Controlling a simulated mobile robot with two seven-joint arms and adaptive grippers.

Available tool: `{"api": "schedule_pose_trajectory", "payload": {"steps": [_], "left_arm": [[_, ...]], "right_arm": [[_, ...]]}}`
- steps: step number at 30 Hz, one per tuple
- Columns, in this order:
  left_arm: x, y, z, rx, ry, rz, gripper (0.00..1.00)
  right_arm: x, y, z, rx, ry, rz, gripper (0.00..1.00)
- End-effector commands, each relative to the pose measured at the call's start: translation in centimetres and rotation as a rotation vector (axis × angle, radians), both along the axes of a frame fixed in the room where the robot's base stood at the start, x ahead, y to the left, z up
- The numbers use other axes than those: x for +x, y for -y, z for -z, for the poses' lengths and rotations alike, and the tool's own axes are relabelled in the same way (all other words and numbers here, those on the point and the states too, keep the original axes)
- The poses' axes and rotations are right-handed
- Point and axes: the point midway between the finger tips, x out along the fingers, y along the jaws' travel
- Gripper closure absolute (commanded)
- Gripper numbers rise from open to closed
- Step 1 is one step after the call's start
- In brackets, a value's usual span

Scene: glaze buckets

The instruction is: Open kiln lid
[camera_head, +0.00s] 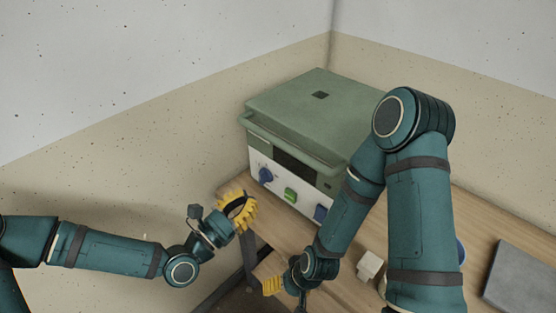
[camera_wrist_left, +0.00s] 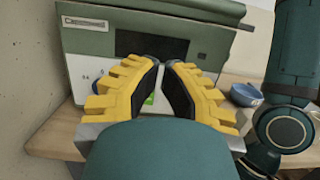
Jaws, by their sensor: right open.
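The kiln (camera_head: 290,175) stands on the wooden table with its green lid (camera_head: 325,105) down flat on the white-fronted body. A green bar handle (camera_head: 292,147) runs along the lid's front edge. My left gripper (camera_head: 240,211) is in front of the kiln's left front corner, below the handle and apart from it. In the left wrist view, its yellow fingers (camera_wrist_left: 160,65) point at the kiln front (camera_wrist_left: 90,72), tips close together with a narrow gap and nothing seen between them. My right gripper (camera_head: 273,287) is low at the table's front, open, partly hidden by its wrist.
The kiln front has blue knobs (camera_head: 265,175) and a green button (camera_head: 291,195). A small pale block (camera_head: 369,266) and a grey slab (camera_head: 524,279) lie on the table. A blue bowl (camera_wrist_left: 246,95) shows at right in the wrist view. Walls meet behind the kiln.

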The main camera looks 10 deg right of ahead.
Motion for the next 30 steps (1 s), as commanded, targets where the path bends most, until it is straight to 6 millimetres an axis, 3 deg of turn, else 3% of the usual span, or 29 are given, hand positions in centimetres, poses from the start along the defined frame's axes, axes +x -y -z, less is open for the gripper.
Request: {"api": "schedule_pose_trajectory", "payload": {"steps": [15, 21, 30], "left_arm": [[5.0, 7.8, -2.2, 0.004, 0.005, 0.002, 1.00], [5.8, 8.8, -4.4, 0.005, 0.003, 0.001, 1.00], [6.1, 9.2, -5.1, 0.004, 0.001, -0.001, 1.00]], "right_arm": [[0.2, 0.0, 1.0, -0.001, 0.005, 0.001, 0.21], [0.2, 0.0, 1.0, -0.001, 0.005, 0.001, 0.21], [0.2, 0.0, 1.0, -0.001, 0.005, 0.002, 0.21]]}}
